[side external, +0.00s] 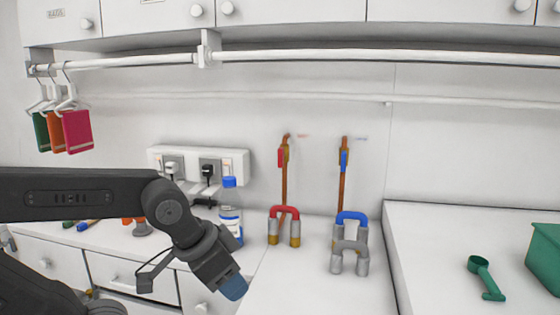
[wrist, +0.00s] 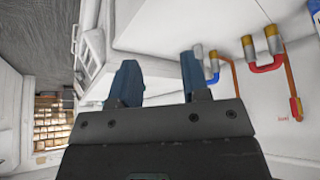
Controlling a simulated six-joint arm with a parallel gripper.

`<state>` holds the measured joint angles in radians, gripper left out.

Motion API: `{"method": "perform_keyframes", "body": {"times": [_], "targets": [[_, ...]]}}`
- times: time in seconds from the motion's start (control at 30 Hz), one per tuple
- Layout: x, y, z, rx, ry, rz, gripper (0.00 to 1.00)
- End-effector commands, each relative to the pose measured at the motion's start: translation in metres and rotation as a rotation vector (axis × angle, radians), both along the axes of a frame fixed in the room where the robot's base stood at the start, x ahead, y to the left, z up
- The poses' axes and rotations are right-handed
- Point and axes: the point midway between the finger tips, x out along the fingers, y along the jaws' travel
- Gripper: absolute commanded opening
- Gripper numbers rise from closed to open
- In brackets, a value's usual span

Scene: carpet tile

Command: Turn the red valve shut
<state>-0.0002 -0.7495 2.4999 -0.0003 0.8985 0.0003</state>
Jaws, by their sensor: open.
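The red valve (side external: 281,157) is a small red lever on a brass body, on the left copper pipe against the back wall. A red part on the copper pipe at the right edge of the wrist view (wrist: 298,106) looks like the same valve. My gripper (side external: 233,287) is low and to the left of the pipes, pointing down, well apart from the valve. In the wrist view my gripper (wrist: 160,78) has its two blue fingers spread with nothing between them.
A blue-levered valve (side external: 344,160) is on the right pipe. A bottle (side external: 230,212) stands behind my wrist. A green scoop (side external: 485,277) and green bin (side external: 545,255) are at right. A rail (side external: 380,56) runs above.

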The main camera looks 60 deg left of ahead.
Motion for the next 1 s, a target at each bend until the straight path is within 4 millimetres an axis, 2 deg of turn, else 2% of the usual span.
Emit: {"method": "perform_keyframes", "body": {"times": [0.07, 0.13, 0.17, 0.27, 0.37, 0.4, 0.47, 0.5, 0.57, 0.6, 0.7, 0.8, 0.9, 1.0], "targets": [[0.007, 0.001, 0.002, -0.004, -0.018, 0.006, 0.43], [0.024, 0.004, 0.008, -0.014, -0.059, 0.018, 0.43], [0.034, 0.005, 0.011, -0.021, -0.085, 0.027, 0.43], [0.082, 0.02, 0.026, -0.035, -0.216, 0.073, 0.43], [0.136, 0.048, 0.045, -0.03, -0.378, 0.15, 0.43], [0.157, 0.063, 0.051, -0.019, -0.444, 0.186, 0.43], [0.184, 0.089, 0.061, 0.007, -0.54, 0.245, 0.43], [0.201, 0.108, 0.067, 0.031, -0.603, 0.289, 0.43], [0.222, 0.14, 0.074, 0.078, -0.691, 0.359, 0.43], [0.233, 0.162, 0.078, 0.114, -0.747, 0.406, 0.43], [0.252, 0.215, 0.085, 0.214, -0.864, 0.52, 0.43], [0.258, 0.257, 0.088, 0.31, -0.943, 0.613, 0.43], [0.258, 0.284, 0.089, 0.38, -0.991, 0.674, 0.43], [0.258, 0.297, 0.09, 0.418, -1.014, 0.702, 0.43]]}}
